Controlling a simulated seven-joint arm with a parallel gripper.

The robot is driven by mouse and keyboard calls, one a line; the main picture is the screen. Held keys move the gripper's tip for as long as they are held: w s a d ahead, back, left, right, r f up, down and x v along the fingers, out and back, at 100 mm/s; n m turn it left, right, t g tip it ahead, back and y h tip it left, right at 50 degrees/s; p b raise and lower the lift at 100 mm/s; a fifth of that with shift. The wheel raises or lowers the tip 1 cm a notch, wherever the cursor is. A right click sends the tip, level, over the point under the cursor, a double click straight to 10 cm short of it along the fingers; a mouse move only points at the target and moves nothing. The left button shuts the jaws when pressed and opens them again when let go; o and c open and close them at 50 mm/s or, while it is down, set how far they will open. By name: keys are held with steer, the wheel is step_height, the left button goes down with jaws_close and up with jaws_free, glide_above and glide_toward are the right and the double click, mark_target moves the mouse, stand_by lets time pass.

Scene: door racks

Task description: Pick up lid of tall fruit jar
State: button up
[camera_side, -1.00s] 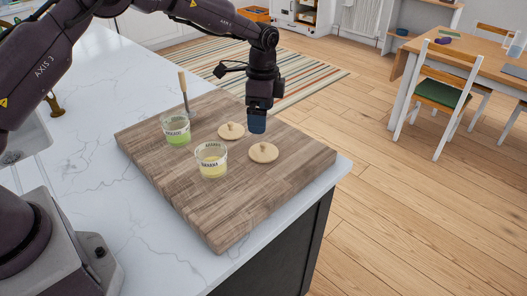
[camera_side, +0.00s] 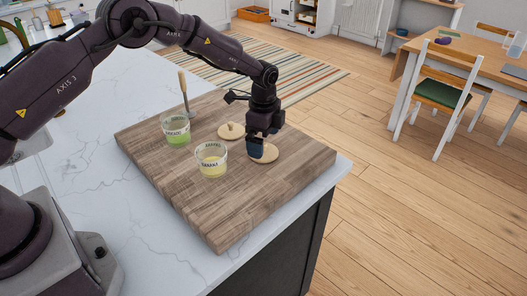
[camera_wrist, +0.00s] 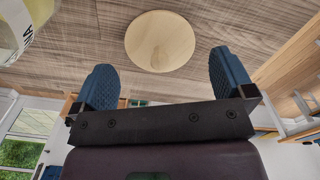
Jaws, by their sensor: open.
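Two round pale wooden lids lie flat on the wooden board: a near lid (camera_side: 269,153) and a far lid (camera_side: 231,131). A jar with yellow contents (camera_side: 211,160) and a jar with green contents (camera_side: 175,129) stand open to their left. I cannot tell which jar counts as the tall one. My gripper (camera_side: 256,150) is low at the left edge of the near lid, partly hiding it. In the wrist view, my gripper (camera_wrist: 164,80) is open and empty, its blue fingers wide apart, with one lid (camera_wrist: 160,42) centred beyond them. Contact is not visible.
The board (camera_side: 235,205) lies on a white marble counter (camera_side: 85,200), its front and left parts clear. An upright wooden handle (camera_side: 182,83) rises by the green jar. Part of a jar (camera_wrist: 20,30) shows at the wrist view's upper left.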

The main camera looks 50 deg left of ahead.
steer(key=shift+f, duration=1.4)
steer(key=c, duration=0.8)
steer(key=shift+r, duration=0.15)
